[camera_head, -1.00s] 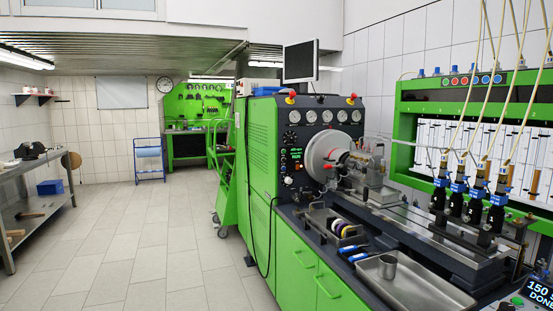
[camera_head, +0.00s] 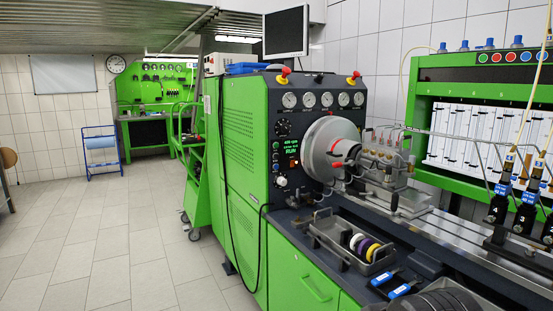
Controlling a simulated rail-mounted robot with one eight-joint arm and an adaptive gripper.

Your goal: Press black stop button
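The pump testbench's dark control panel (camera_head: 318,84) stands in the middle of the head view. It carries a row of gauges, a black round knob (camera_head: 283,128), a small display (camera_head: 287,146) with green text, apparently reading RUN, and a pale knob (camera_head: 281,181). Small controls sit around the display, one lit orange (camera_head: 294,163). I cannot tell which of them is the black stop button at this size. Red mushroom buttons (camera_head: 286,71) on yellow bases sit on top of the panel. My gripper does not show.
A large grey disc (camera_head: 331,146) juts out right of the display. A tray (camera_head: 322,233) with coloured rings and blue-handled tools (camera_head: 402,290) lie on the bench below. A dark ribbed shape (camera_head: 440,302) fills the lower right edge. The tiled floor (camera_head: 110,260) at left is clear.

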